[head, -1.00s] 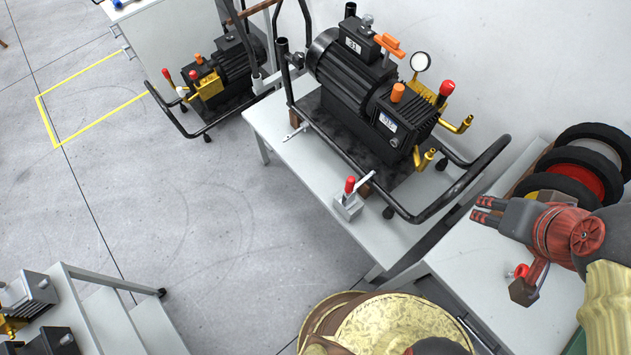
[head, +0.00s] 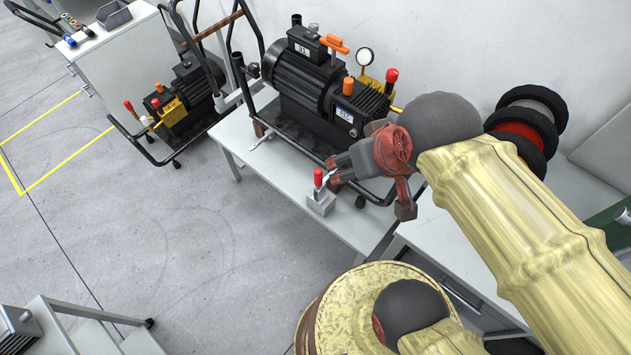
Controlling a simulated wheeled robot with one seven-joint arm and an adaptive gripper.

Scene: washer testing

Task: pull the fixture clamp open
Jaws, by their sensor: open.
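The fixture clamp (head: 321,203) is a small grey block with a red-tipped upright handle (head: 318,178). It sits on the near edge of the white table, beside the pump cart. My gripper (head: 331,175) is open, with its fingers pointing left just right of the red handle. From this view I cannot tell whether the fingers touch the handle or pass around it. The clamp's arm toward the cart is partly hidden behind my gripper.
A black vacuum pump (head: 312,85) on a wheeled cart stands on the white table (head: 237,134) behind the clamp. A second pump (head: 183,98) stands on the floor to the left. Several spools (head: 526,128) sit at right.

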